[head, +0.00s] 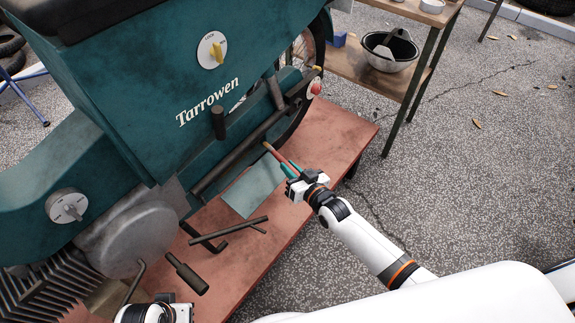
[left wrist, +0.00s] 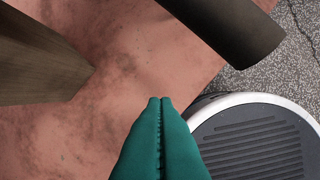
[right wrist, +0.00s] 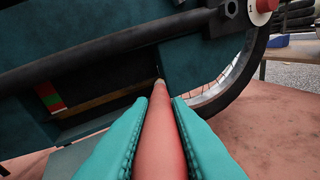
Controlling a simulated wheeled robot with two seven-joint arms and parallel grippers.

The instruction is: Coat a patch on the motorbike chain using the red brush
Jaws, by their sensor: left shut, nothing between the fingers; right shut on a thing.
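My right gripper (head: 287,168) is shut on the red brush (head: 275,153), which also shows between the teal fingers in the right wrist view (right wrist: 161,140). The brush's pale tip points at the teal motorbike's (head: 190,105) lower side. In the right wrist view a brownish strip (right wrist: 105,112), probably the chain, runs in a dark opening left of the tip. I cannot tell whether the tip touches anything. A small red and green mark (right wrist: 48,97) is at the opening's left end. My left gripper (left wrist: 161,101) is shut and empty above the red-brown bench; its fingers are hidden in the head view.
The motorbike stands on the red-brown bench (head: 335,140). A dark bar (head: 235,231) and a dark-handled tool (head: 187,273) are at the near left, close to my left arm. A side table at the back holds a steel bowl (head: 390,50). Paved ground at right is open.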

